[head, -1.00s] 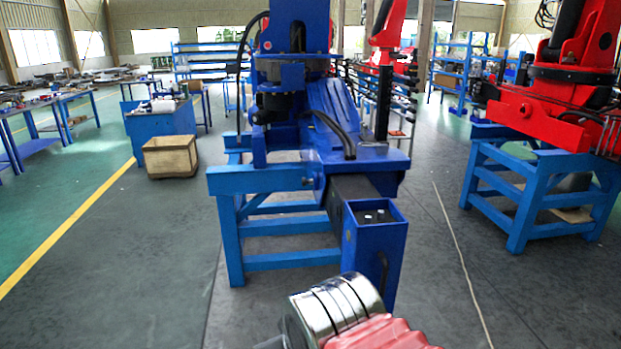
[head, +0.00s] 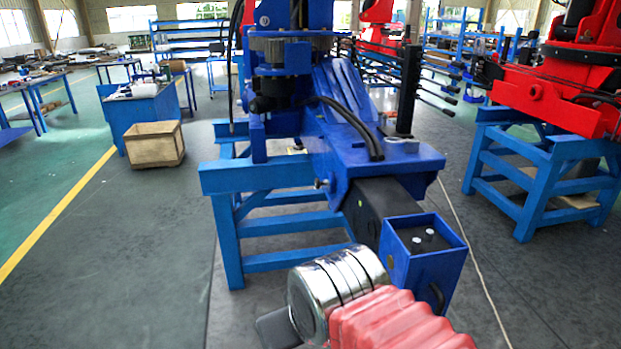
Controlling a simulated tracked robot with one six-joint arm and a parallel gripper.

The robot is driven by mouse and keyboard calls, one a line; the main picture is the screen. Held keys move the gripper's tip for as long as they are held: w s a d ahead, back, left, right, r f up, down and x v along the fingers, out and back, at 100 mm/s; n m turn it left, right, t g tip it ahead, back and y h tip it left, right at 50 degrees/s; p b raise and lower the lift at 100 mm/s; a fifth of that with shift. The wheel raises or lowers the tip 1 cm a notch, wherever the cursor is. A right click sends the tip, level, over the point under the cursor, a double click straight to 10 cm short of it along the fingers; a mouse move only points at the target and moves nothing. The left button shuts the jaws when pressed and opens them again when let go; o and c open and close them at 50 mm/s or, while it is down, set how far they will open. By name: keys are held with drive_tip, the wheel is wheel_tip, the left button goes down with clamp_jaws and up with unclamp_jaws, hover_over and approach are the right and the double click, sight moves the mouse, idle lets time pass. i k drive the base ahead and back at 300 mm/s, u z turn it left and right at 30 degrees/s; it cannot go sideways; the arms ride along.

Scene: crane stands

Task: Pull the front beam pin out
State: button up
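A small metal pin head (head: 320,184) sticks out of the left side of the blue sleeve (head: 350,160) that holds the dark beam (head: 384,205). It looks like the front beam pin and is seated in the sleeve. Two small bright studs (head: 424,238) show inside the open blue box (head: 440,262) at the beam's end. My gripper (head: 277,328) shows only as a dark grey part at the bottom, beyond the silver wrist rings and red bellows of my arm. It is below the pin and apart from it in the picture. Its fingertips cannot be made out.
The blue crane stand (head: 228,243) carries the beam, with a dark post (head: 408,90) and hoses above. A wooden crate (head: 153,145) stands on the left floor. A red crane on a blue stand (head: 530,185) is at the right. Floor in front left is clear.

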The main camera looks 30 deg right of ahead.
sight(317, 184)
drive_tip(key=u, duration=0.1)
drive_tip(key=i, duration=0.75)
drive_tip(key=u, duration=0.4)
drive_tip(key=i, duration=1.05)
drive_tip(key=u, duration=0.3)
